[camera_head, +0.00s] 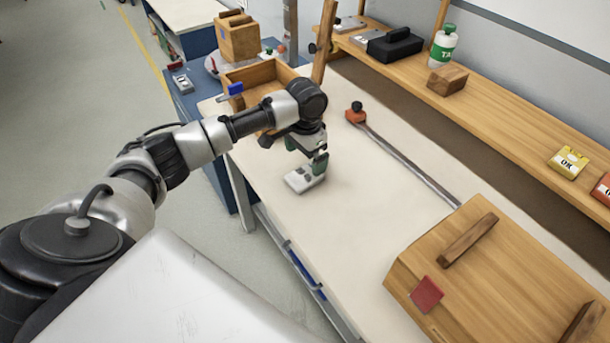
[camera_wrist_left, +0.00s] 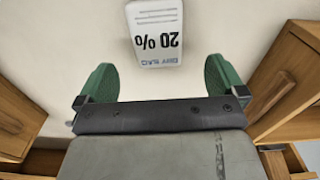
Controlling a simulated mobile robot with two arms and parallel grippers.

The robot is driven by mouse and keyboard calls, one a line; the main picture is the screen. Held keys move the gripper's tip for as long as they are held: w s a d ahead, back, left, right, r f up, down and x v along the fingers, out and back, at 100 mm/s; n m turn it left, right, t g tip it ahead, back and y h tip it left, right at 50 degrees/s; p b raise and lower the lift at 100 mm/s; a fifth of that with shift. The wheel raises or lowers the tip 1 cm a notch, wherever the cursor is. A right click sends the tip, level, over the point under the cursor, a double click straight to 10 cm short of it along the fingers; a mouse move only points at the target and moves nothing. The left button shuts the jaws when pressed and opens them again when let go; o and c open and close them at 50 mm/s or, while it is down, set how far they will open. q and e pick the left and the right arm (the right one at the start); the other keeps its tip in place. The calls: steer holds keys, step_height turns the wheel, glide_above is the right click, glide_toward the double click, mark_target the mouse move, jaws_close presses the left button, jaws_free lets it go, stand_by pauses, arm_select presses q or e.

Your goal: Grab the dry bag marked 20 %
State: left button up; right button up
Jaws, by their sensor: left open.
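The dry bag (camera_head: 303,181) is a small flat pale grey packet lying on the white bench top. In the left wrist view the dry bag (camera_wrist_left: 156,35) shows the print "DRY BAG" and "20 %", upside down. My left gripper (camera_head: 312,163) points down just over the bag and partly hides it in the head view. In the left wrist view the green fingers of my left gripper (camera_wrist_left: 160,80) stand wide apart with nothing between them. The bag lies past the fingertips, roughly centred between them. My right gripper is in neither view.
A wooden box (camera_head: 500,265) with handles and a red tag stands at the right. A long bar clamp (camera_head: 405,160) lies behind. An open wooden box (camera_head: 262,76) stands at the bench's far end. A wooden shelf (camera_head: 500,104) runs along the wall. The bench around the bag is clear.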

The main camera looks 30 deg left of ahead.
mark_target(304, 175)
arm_select(q)
steer(key=shift+f, duration=0.3)
steer(key=f, duration=0.4)
steer(key=shift+s+f+p, duration=0.2)
steer(key=shift+s+p, duration=0.2)
steer(key=shift+f, duration=0.4)
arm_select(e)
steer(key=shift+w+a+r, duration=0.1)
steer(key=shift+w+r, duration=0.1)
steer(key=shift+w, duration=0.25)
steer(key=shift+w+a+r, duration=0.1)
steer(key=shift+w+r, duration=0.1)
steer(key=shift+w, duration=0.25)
arm_select(q)
steer(key=shift+c, duration=0.3)
steer(key=c, duration=1)
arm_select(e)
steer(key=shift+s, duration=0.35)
